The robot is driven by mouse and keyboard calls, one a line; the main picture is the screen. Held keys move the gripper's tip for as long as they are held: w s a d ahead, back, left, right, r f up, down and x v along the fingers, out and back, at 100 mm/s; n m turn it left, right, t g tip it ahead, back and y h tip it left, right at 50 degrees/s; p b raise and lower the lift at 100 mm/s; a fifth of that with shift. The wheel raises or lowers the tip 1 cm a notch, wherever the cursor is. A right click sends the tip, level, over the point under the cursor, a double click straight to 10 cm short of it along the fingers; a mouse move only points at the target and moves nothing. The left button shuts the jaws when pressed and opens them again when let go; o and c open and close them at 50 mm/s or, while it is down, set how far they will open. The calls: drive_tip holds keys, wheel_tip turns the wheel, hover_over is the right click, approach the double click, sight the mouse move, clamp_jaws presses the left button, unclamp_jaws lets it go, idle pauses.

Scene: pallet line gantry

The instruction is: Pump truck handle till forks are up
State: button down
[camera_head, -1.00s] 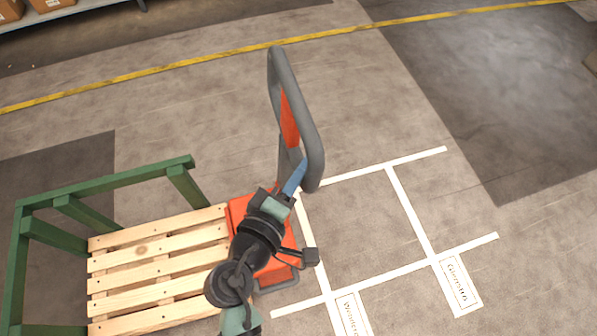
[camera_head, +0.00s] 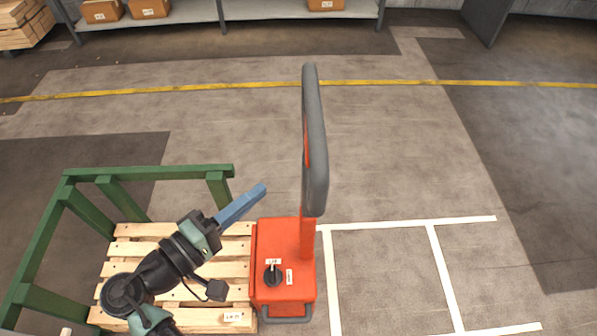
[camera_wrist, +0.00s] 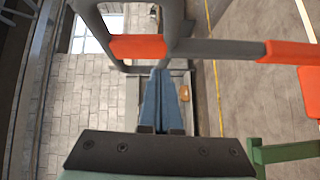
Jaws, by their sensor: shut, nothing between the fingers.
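The truck handle (camera_head: 316,150) is a tall grey loop with an orange inner panel, standing upright on the orange truck body (camera_head: 284,290). The body carries a black knob (camera_head: 272,275) with small labels. My gripper (camera_head: 262,188), with blue fingers, is shut and empty to the left of the handle, apart from it in the head view. In the wrist view, the shut fingers (camera_wrist: 160,75) point toward the grey and orange handle bars (camera_wrist: 138,46); I cannot tell the gap there. The forks are hidden under the wooden pallet (camera_head: 128,250).
A green frame (camera_head: 150,173) surrounds the pallet's left and far sides. White floor lines (camera_head: 440,265) lie to the right. A yellow line (camera_head: 220,88) crosses the floor behind. Shelves with boxes (camera_head: 148,8) stand at the back. The floor right of the handle is clear.

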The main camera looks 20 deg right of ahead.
drive_tip(key=x, duration=0.4)
drive_tip(key=s+x, duration=0.1)
drive_tip(key=x, duration=0.3)
drive_tip(key=s+d+p+x, duration=0.1)
drive_tip(key=x, duration=0.3)
drive_tip(key=shift+d, duration=0.1)
drive_tip(key=shift+s+d+f, duration=0.1)
drive_tip(key=shift+d, duration=0.45)
drive_tip(key=s+d+f+m+y+p, duration=0.1)
drive_tip(key=s+d+f+y+p, duration=0.1)
drive_tip(key=d, duration=1)
drive_tip(key=s+d+f+m+g+y+p, duration=0.1)
drive_tip(key=s+d+f, duration=0.4)
drive_tip(key=d, duration=0.8)
drive_tip(key=shift+s+f+m+y+p, duration=0.2)
drive_tip(key=shift+m+y+p, duration=0.5)
drive_tip(key=shift+p, duration=0.5)
drive_tip(key=shift+r, duration=0.1)
